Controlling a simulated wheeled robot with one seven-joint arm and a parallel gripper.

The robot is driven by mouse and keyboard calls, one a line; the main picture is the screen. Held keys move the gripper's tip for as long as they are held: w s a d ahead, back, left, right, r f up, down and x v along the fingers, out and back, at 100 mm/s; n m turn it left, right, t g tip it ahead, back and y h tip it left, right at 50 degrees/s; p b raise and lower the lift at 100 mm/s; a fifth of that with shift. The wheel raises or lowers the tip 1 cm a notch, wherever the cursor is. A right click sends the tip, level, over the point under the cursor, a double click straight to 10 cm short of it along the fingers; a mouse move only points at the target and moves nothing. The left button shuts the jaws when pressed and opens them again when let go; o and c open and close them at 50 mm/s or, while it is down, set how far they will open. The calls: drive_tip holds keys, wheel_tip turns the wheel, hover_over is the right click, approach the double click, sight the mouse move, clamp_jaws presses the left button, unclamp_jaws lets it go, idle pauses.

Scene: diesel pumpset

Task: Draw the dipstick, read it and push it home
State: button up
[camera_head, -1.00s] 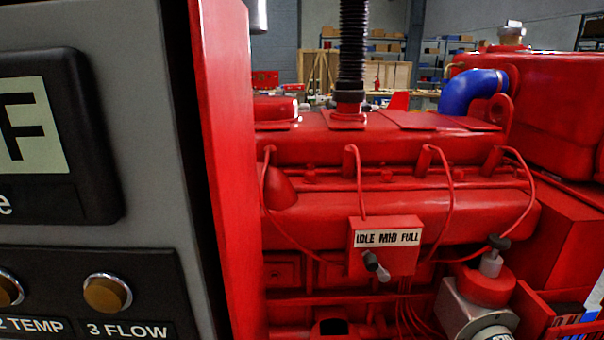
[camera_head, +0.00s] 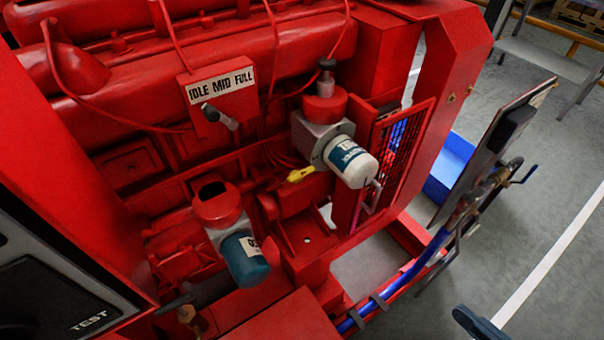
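A small yellow handle (camera_head: 300,174), which looks like the dipstick's grip, shows low on the side of the red engine (camera_head: 130,118). My gripper is not recognisable in this view.
A lever box marked IDLE MID FULL (camera_head: 217,92) is above left of the yellow handle. A teal canister (camera_head: 245,259) stands out below left. A mesh guard (camera_head: 395,158) is at the right. Open floor (camera_head: 555,190) lies farther right. A dark part (camera_head: 478,324) crosses the bottom edge.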

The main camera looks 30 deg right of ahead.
drive_tip(key=shift+t, duration=0.7)
drive_tip(key=w+r, duration=0.1)
drive_tip(key=w, duration=0.4)
drive_tip(key=w+r+p, duration=0.1)
drive_tip(key=w+r, duration=0.1)
drive_tip(key=w, duration=0.3)
drive_tip(key=w+r+p, duration=0.1)
drive_tip(key=w+r, duration=0.1)
drive_tip(key=w, duration=0.3)
drive_tip(key=shift+w, duration=0.2)
drive_tip(key=c, duration=1)
drive_tip(key=shift+w+r, duration=0.1)
drive_tip(key=shift+w, duration=0.4)
clamp_jaws()
drive_tip(key=w+f+b, duration=0.4)
drive_tip(key=w+b, duration=0.3)
drive_tip(key=w, duration=0.5)
drive_tip(key=shift+f, duration=0.25)
drive_tip(key=shift+f, duration=0.1)
drive_tip(key=w+f+b, duration=0.4)
drive_tip(key=w+f, duration=0.2)
drive_tip(key=f, duration=0.3)
drive_tip(key=shift+w, duration=0.4)
drive_tip(key=shift+f, duration=0.1)
